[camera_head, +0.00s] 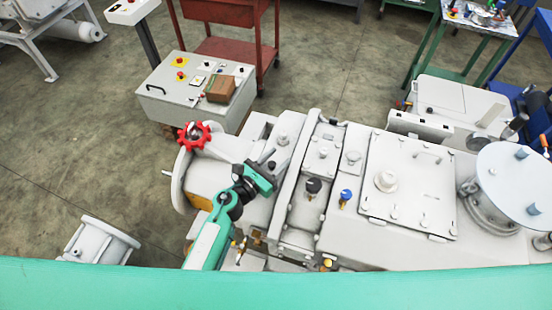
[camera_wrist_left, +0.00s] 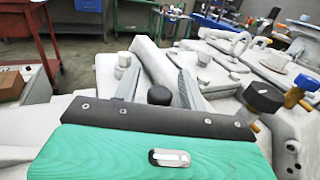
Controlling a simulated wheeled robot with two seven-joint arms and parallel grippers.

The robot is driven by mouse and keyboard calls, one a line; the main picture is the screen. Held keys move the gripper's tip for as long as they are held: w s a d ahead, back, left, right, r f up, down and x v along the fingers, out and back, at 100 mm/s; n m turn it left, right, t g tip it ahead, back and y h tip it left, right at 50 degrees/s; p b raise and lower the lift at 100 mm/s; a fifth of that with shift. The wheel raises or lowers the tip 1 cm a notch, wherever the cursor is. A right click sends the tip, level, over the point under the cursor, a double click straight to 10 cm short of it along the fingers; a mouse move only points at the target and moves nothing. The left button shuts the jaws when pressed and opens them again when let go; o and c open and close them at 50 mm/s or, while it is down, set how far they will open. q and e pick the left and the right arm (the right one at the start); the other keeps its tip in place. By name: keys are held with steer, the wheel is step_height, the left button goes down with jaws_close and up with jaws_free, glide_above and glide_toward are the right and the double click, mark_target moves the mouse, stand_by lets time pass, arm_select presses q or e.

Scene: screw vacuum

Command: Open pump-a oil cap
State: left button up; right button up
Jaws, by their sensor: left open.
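The pale grey pump (camera_head: 335,150) lies across the middle of the head view. My left gripper (camera_head: 273,160), green and black, is over its left part. Its two fingers are apart, with a small round black cap (camera_wrist_left: 160,95) between them in the left wrist view. The cap also shows as a dark spot in the head view (camera_head: 271,165). I cannot tell whether the fingers touch it. A black knob on a brass fitting (camera_head: 313,186) stands to the right, also in the left wrist view (camera_wrist_left: 263,97). No label shows which is the oil cap. My right gripper is not in view.
A blue-topped brass valve (camera_head: 346,196) stands beside the black knob. A red handwheel (camera_head: 194,136) is at the pump's left end. A grey control box (camera_head: 195,90) and a red cart (camera_head: 235,48) stand behind.

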arm_select(q)
jaws_close()
steer(key=shift+a+n+b, duration=0.15)
steer(key=shift+n+b, duration=0.35)
steer(key=shift+b, duration=0.35)
steer(key=shift+w+a+r+n+t+h+b, duration=0.15)
steer(key=shift+a+n+t+h+b, duration=0.1)
steer(key=shift+n+b, duration=0.35)
steer(key=shift+a+r+n+t+h+b, duration=0.15)
steer(key=shift+n+t+b, duration=0.2)
steer(key=shift+b, duration=0.3)
steer(key=n+b, duration=0.1)
steer(key=a+r+n+t+b, duration=0.1)
steer(key=n+b, duration=0.1)
steer(key=shift+w, duration=0.15)
steer(key=shift+w+a+r+n+b, duration=0.15)
steer(key=shift+r+n+b, duration=0.15)
steer(key=shift+n, duration=0.35)
